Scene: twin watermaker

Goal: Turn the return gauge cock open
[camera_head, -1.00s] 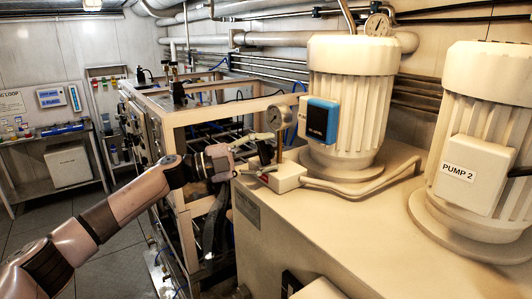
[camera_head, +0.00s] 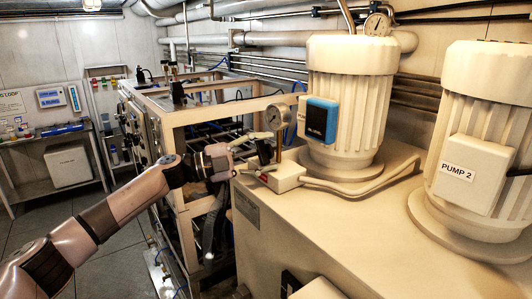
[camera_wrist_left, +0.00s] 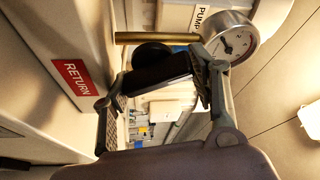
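A red RETURN label (camera_wrist_left: 75,77) is on the pale surface at left. My right gripper is not in view.
A white motor with a blue-faced box (camera_head: 318,120) stands just right of the gauge. A second motor labelled PUMP 2 (camera_head: 470,170) is at far right. An open frame rack (camera_head: 185,115) stands behind my left arm. Shelves (camera_head: 70,140) are at far left.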

